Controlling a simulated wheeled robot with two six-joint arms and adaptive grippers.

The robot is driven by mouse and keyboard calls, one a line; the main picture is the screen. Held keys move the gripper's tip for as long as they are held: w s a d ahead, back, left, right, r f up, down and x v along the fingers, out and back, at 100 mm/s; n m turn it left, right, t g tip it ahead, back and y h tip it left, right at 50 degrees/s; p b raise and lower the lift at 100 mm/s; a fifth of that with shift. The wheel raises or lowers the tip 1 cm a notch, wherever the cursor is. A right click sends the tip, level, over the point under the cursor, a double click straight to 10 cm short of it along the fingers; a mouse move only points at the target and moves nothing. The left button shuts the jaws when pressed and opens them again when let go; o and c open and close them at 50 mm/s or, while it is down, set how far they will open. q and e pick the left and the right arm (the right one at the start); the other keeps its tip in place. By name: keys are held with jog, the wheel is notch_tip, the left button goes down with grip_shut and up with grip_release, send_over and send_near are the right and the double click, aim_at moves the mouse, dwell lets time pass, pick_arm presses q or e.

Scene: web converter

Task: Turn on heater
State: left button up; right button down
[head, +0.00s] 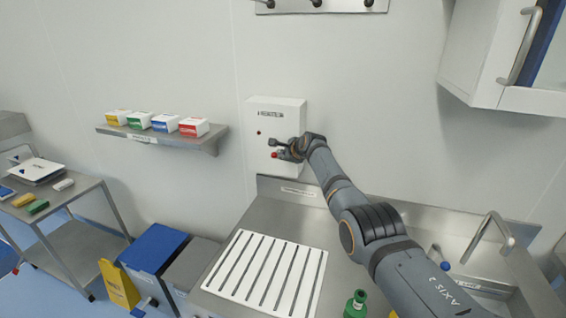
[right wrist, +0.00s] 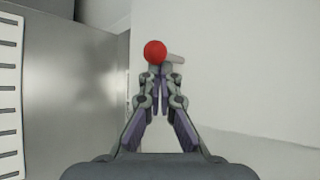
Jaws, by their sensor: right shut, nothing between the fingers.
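The heater is a white wall box (head: 290,106) above the steel counter, with dark lettering near its top and a small dark red dot on its face. A red knob (head: 274,155) shows at its lower part, right by my right gripper (head: 279,149). In the right wrist view the red knob (right wrist: 155,50) is just beyond the fingertips of my right gripper (right wrist: 160,70), which are shut and empty. I cannot tell whether the fingertips touch it. My arm hides the lower right of the box. My left gripper is not in view.
A wall shelf (head: 160,138) with several coloured boxes is left of the heater. Below are the steel counter (head: 262,215), a slotted white drainer (head: 235,285), a tap (head: 490,235) and a green bottle (head: 355,304). A wall cabinet (head: 490,60) hangs at the upper right.

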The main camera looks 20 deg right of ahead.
jog(key=shift+w+r, duration=0.1)
jog(key=shift+r, duration=0.3)
jog(key=shift+w+r+p, duration=0.1)
jog(key=shift+r+p, duration=0.65)
jog(key=shift+p, duration=0.2)
jog(key=shift+r, duration=0.1)
